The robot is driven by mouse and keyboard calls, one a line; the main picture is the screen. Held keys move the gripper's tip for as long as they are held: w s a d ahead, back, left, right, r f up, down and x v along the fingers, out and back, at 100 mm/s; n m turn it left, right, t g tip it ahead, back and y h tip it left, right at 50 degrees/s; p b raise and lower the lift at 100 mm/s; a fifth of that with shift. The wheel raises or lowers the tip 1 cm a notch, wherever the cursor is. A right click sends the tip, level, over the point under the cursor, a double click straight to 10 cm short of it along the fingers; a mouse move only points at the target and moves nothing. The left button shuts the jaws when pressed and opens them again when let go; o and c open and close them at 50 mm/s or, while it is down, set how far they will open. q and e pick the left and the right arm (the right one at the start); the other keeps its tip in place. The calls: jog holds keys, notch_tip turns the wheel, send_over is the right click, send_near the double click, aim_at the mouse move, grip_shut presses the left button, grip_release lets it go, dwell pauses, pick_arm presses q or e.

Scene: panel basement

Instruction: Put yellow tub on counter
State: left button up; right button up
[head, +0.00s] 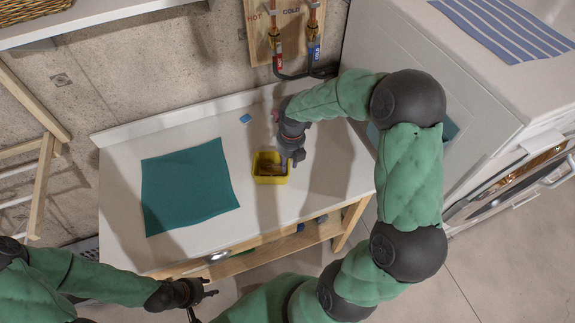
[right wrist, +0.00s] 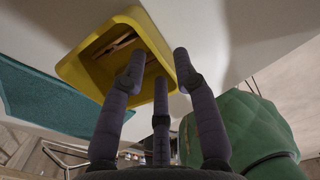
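The yellow tub (head: 270,180) stands on the white counter (head: 310,190), right of the teal mat. It also shows in the right wrist view (right wrist: 153,30), with some brown, stick-like contents inside. My right gripper (head: 291,158) is over the tub's back right edge. In the right wrist view its fingers (right wrist: 160,68) are spread apart, with some overlapping the tub's rim and wall; I see no grip on it. My left gripper (head: 205,301) is open and empty, in front of the counter at the lower left.
A teal mat (head: 188,186) covers the counter's left part. A small blue item (head: 245,118) lies near its back edge. Hot and cold pipes (head: 283,35) run down the wall. A white washer (head: 470,90) stands at the right. A wooden ladder-like frame (head: 42,180) leans at left.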

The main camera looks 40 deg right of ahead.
notch_tip(320, 180, up, 9)
jog(key=p, duration=0.1)
jog(key=shift+s+d+f, duration=0.15)
jog(key=shift+d, duration=0.1)
dwell(0.4)
